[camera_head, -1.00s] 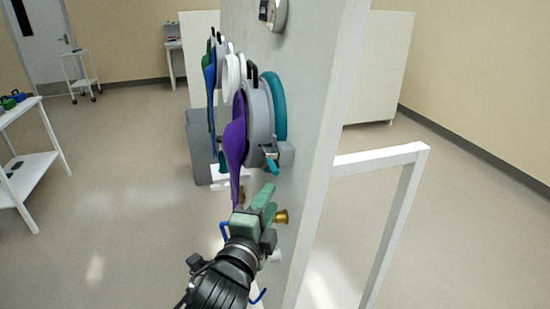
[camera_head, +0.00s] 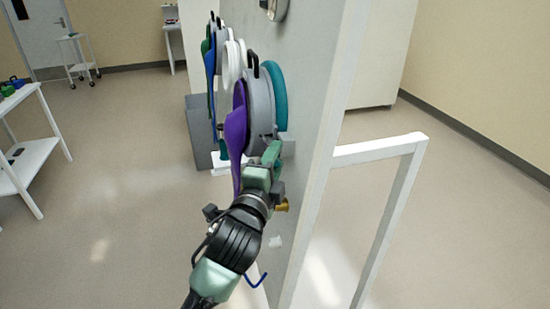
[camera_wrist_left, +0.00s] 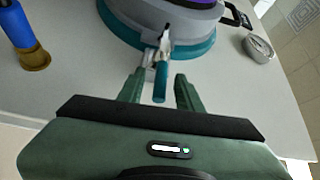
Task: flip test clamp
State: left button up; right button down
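The test clamp (camera_wrist_left: 163,52) is a small metal toggle clamp with a teal handle, mounted on the panel at the rim of the nearest glove port. Its handle points toward my left gripper (camera_wrist_left: 160,82) in the wrist view. The gripper's two green fingers are open, one on each side of the handle's end; I see gaps on both sides. In the head view my left gripper (camera_head: 272,155) covers most of the clamp. My right gripper is in neither view.
The port (camera_head: 260,100) has a grey ring, a teal ring (camera_head: 279,95) and a hanging purple glove (camera_head: 236,130). More ports hang behind it. A brass fitting (camera_wrist_left: 35,58) with a blue part and a round gauge (camera_wrist_left: 258,47) sit on the panel. A white frame (camera_head: 385,150) stands right.

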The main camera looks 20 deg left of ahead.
pick_arm(q)
grip_shut()
jog(key=shift+f, duration=0.1)
dwell(1.2)
